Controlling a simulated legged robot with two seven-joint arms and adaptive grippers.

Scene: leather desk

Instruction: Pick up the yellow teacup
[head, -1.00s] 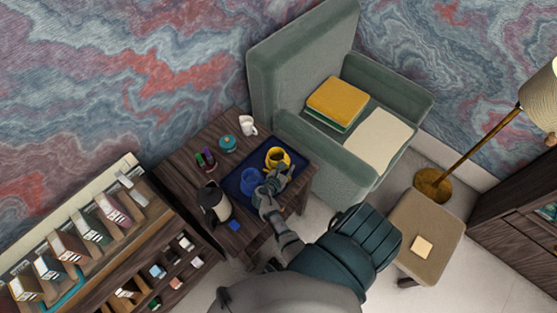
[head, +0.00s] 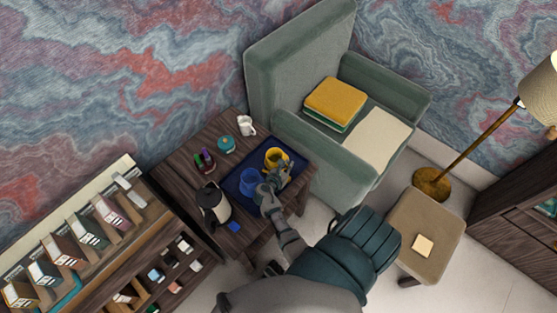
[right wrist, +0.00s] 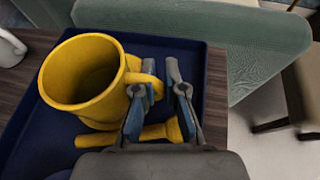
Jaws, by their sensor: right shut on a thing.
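The yellow teacup (head: 273,155) stands upright on the dark blue tray (head: 231,185) on the wooden side table. In the right wrist view the yellow teacup (right wrist: 83,75) is large at the left, with its handle on the right side. My right gripper (head: 280,174) is at the cup's near right side; in the right wrist view its fingers (right wrist: 161,88) are on either side of the handle, shut on it. A yellow stick-like piece (right wrist: 140,136) lies on the tray below the fingers. My left gripper is not in view.
A blue cup (head: 249,179) stands close to the left of the gripper on the tray. A kettle (head: 214,205), a teal pot (head: 226,144) and a white mug (head: 246,125) stand on the table (head: 182,172). A green armchair (head: 285,130) borders the table's right side.

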